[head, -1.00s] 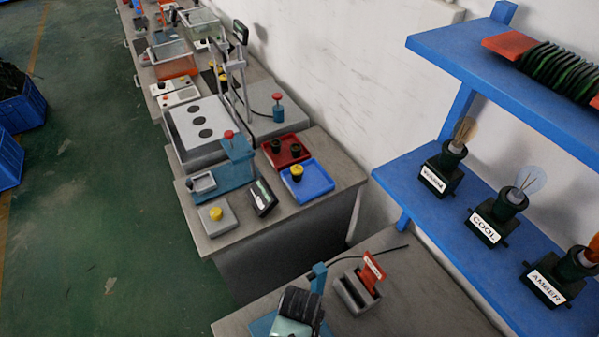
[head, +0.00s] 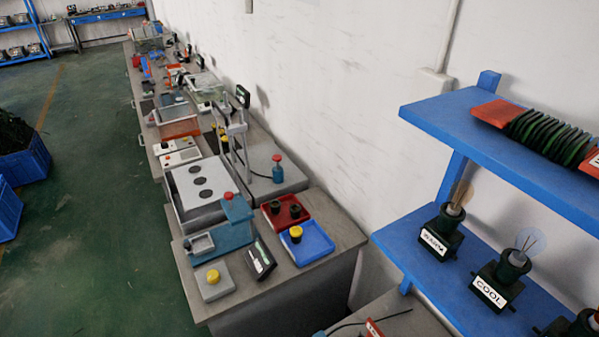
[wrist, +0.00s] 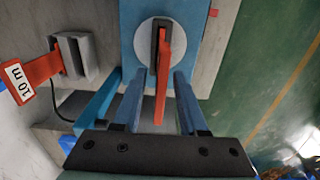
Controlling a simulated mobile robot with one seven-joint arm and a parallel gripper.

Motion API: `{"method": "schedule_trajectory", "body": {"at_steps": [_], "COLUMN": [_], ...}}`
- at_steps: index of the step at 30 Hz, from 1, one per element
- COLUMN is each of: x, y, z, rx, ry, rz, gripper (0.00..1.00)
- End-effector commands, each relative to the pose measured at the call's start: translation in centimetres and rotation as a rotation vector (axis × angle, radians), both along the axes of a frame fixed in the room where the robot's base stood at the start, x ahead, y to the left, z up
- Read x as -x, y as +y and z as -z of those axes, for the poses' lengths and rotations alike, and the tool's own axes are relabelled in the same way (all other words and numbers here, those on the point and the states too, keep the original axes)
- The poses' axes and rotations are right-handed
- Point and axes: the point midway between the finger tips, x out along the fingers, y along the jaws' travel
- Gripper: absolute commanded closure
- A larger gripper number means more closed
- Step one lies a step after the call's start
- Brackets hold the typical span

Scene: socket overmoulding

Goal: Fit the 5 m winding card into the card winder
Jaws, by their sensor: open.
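In the wrist view, a red-orange winding card (wrist: 162,75) stands edge-on in a dark slot on a pale round disc (wrist: 146,53). The disc is on the blue card winder (wrist: 197,12); the card's label does not show, nor how deep it sits. My gripper (wrist: 160,76) is open, its two fingers on either side of the card with a visible gap on each side. A second red card marked "10 m" (wrist: 40,72) stands in a grey slotted holder (wrist: 76,56) to the left. The head view does not show my gripper.
A blue bar (wrist: 98,105) and a black cable lie close to the left finger. In the head view, a blue shelf (head: 390,240) with lamps stands at the right. A bench (head: 335,240) with trays is ahead, and green floor is open at left.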

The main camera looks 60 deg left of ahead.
Motion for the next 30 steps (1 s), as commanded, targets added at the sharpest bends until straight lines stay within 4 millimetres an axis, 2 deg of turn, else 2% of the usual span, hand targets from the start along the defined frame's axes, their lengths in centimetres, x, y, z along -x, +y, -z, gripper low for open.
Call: {"method": "schedule_trajectory", "body": {"at_steps": [9, 15, 21, 30], "x": [-0.1, -0.1, 0.0, 0.0], "y": [0.1, 0.1, 0.0, 0.0], "z": [-6.3, -9.3, -10.2, -10.2], "rx": [-0.004, -0.002, 0.0, 0.001], "ry": [-0.005, -0.003, 0.0, 0.0], "rz": [0.0, 0.0, 0.0, 0.0], "gripper": [0.58, 0.58, 0.58, 0.58]}}
